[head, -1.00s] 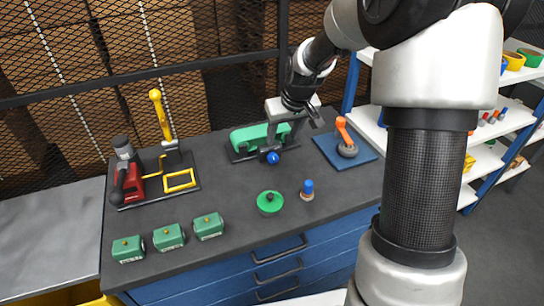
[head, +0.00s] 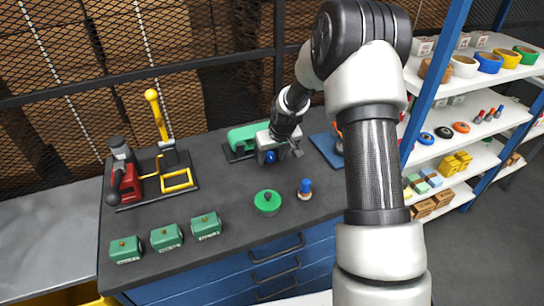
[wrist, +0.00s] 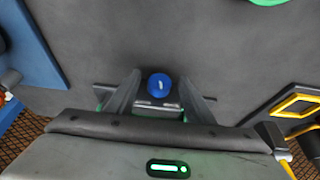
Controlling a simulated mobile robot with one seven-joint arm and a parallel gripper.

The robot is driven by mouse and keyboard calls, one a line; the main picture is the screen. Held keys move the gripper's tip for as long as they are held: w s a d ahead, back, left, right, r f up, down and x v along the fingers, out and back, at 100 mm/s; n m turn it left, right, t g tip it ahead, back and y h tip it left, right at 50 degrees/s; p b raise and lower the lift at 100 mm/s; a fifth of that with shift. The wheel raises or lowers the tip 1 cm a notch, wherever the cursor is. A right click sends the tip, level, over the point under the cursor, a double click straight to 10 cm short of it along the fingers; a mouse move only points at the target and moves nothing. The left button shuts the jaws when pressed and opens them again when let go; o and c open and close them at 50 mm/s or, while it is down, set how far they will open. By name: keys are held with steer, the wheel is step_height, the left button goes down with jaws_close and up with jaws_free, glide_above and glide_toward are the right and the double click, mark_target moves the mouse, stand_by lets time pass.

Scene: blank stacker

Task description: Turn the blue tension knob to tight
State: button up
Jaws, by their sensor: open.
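The blue knob (head: 270,157) sits at the front of a green machine (head: 243,138) at the back middle of the bench. In the wrist view the round blue knob (wrist: 159,84) has a pale mark on its face. My gripper (head: 279,156) is over the machine at the knob. In the wrist view its two fingers (wrist: 160,92) are apart, one on each side of the knob, with visible gaps. I cannot tell whether either finger touches it. My gripper hides much of the machine.
A green round-topped item (head: 267,202) and a blue-topped peg (head: 305,188) stand in front. Several green boxes (head: 166,237) line the front left. A red and yellow fixture (head: 125,183) is at left. A blue plate (head: 326,147) lies right, partly hidden by my arm.

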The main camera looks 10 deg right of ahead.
steer(key=c, duration=1)
steer(key=shift+s+d+f+y, duration=0.15)
steer(key=shift+d+y, duration=0.1)
steer(key=shift+y, duration=0.15)
steer(key=shift+c, duration=0.2)
steer(key=shift+f+y+b, duration=0.1)
steer(key=shift+y+b, duration=0.2)
steer(key=shift+y, duration=0.3)
steer(key=shift+m+g+y, duration=0.3)
steer(key=shift+y, duration=0.1)
steer(key=o, duration=1)
steer(key=shift+r, duration=0.2)
steer(key=shift+o, duration=0.2)
